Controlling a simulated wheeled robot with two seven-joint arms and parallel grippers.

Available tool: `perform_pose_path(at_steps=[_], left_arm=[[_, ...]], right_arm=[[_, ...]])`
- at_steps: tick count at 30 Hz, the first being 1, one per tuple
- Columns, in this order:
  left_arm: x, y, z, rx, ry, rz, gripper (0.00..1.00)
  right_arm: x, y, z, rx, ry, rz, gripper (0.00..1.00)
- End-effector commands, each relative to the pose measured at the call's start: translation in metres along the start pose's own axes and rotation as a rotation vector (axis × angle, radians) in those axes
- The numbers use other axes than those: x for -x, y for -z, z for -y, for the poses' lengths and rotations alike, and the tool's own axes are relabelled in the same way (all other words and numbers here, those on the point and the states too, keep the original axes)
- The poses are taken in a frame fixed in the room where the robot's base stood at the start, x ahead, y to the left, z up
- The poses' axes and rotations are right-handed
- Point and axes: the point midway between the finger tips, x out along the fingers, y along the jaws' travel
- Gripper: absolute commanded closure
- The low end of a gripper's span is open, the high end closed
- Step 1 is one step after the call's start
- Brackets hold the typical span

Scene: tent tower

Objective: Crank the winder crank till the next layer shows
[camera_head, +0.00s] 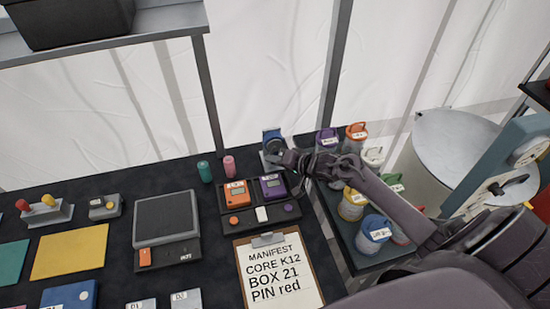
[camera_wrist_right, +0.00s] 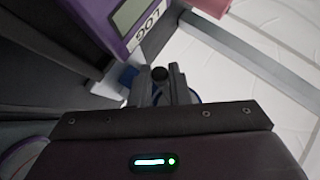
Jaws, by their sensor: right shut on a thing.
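A small grey stand with a blue spool (camera_head: 272,136), which looks like the winder, stands at the back right of the dark table. My right gripper (camera_head: 284,160) reaches in from the right, just in front of it. In the right wrist view the gripper's fingers (camera_wrist_right: 161,85) are shut on a small dark round knob (camera_wrist_right: 160,73), which appears to be the crank's handle. The rest of the crank is mostly hidden by the fingers. Some blue shows behind them. I cannot make out the layer on the spool. My left gripper is not in view.
An orange device (camera_head: 236,194) and a purple device (camera_head: 272,187) sit in a dark dock close to my right gripper. Green (camera_head: 205,171) and pink (camera_head: 229,166) cylinders stand left of the winder. Several lidded jars (camera_head: 374,229) fill a tray at right. A manifest clipboard (camera_head: 277,274) lies in front.

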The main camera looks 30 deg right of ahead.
Motion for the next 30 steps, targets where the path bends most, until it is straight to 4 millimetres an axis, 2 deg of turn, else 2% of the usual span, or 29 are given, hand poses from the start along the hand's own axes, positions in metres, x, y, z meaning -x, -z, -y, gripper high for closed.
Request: perform_pose_path(at_steps=[3,4,8,19,30], left_arm=[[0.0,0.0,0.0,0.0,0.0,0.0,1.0],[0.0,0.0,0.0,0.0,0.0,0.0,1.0],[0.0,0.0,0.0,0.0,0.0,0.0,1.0],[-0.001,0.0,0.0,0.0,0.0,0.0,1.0],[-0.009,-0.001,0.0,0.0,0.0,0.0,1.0]], right_arm=[[0.0,0.0,0.0,0.001,0.001,0.0,1.0],[0.0,0.0,0.0,0.0,0.001,0.0,0.8],[0.0,0.0,0.0,0.0,0.001,0.0,0.63],[0.005,0.0,-0.001,-0.001,0.001,0.0,0.62],[0.059,-0.002,-0.002,0.001,-0.001,0.002,0.62]])
